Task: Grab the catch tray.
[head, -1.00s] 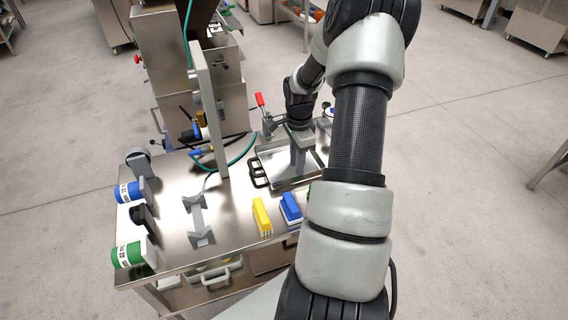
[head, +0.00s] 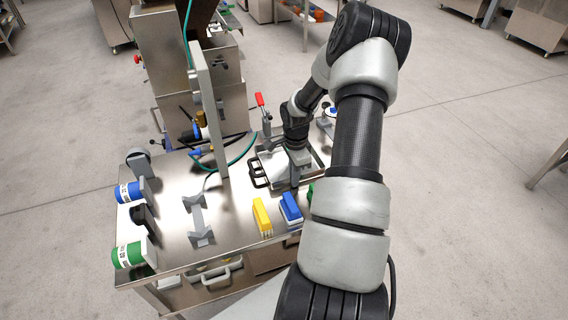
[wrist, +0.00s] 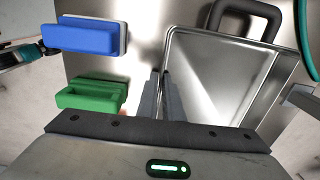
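The catch tray (head: 270,168) is a shallow, shiny metal tray on the steel table, with a black loop handle (head: 257,177) on its left side. My arm covers part of it. In the wrist view the tray (wrist: 225,80) fills the right half, with the handle (wrist: 245,14) at the top. My gripper (head: 295,184) points down at the tray's near edge. In the wrist view its fingers (wrist: 160,73) are close together at the tray's side wall. I cannot tell whether they clamp the wall.
A blue brush (head: 290,208) and a yellow brush (head: 262,216) lie just in front of the tray. A green block (wrist: 92,97) sits beside my fingers. A red-handled clamp (head: 261,105) stands behind. An upright grey panel (head: 207,110) stands to the left.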

